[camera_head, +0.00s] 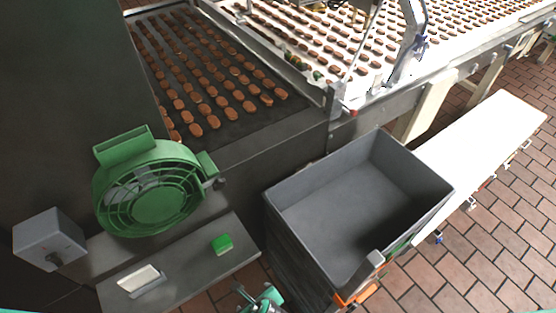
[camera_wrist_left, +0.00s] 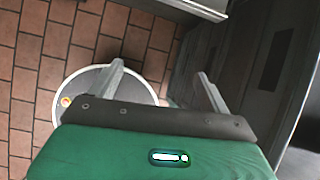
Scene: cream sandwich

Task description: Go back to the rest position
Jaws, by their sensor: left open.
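My left gripper (camera_head: 262,298) shows only as a small green and grey piece at the bottom edge of the head view, left of the grey crate. In the left wrist view its two grey fingers (camera_wrist_left: 162,82) are spread apart, with nothing between them that they hold. The brick floor and a round pale disc lie behind the fingers. My right gripper is not in view.
An empty-looking grey crate (camera_head: 345,195) stands at the centre right. A green fan (camera_head: 160,203), a grey switch box (camera_head: 48,243) and a green button (camera_head: 222,244) are at the left. A conveyor (camera_head: 270,122) with rows of brown biscuits runs behind. A white bench (camera_head: 480,140) is at the right.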

